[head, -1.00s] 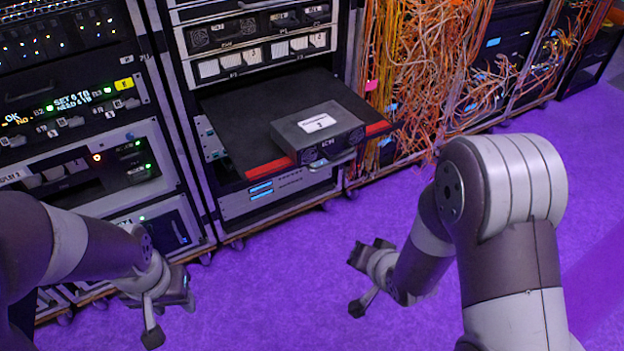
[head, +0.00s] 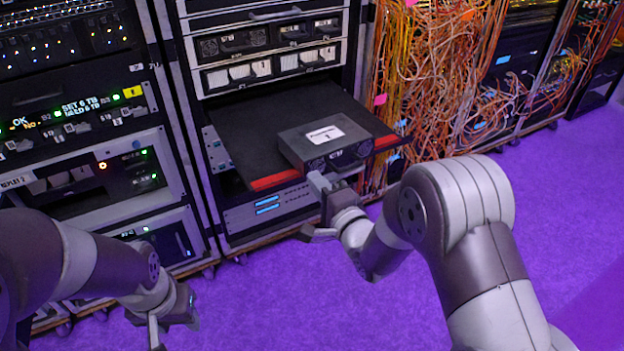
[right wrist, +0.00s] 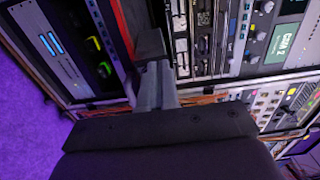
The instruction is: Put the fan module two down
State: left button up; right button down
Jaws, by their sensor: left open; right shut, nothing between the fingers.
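A dark grey fan module (head: 325,142) with a white label on top lies on a pulled-out black shelf (head: 240,135) with a red front edge. The label is too small to read surely. Round fan grilles and a handle are on its front face. My right gripper (head: 322,184) is shut and empty, just in front of the module and close to its handle; I cannot tell whether they touch. Its fingers (right wrist: 155,72) also show in the right wrist view. My left gripper (head: 187,306) is open and empty, low over the floor at the left, away from the module.
A rack (head: 150,180) with lit panels stands at the left. White-fronted modules (head: 270,68) fill bays above the shelf. Dense orange cables (head: 430,90) hang right of the shelf. The purple floor (head: 270,305) in front is clear. The shelf's left part is bare.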

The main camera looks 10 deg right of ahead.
aim_at(291, 147)
jog(key=shift+x, duration=1.3)
jog(key=b+x, duration=0.1)
jog(key=x, duration=0.9)
jog(key=shift+f, duration=0.1)
jog(key=shift+s, duration=0.1)
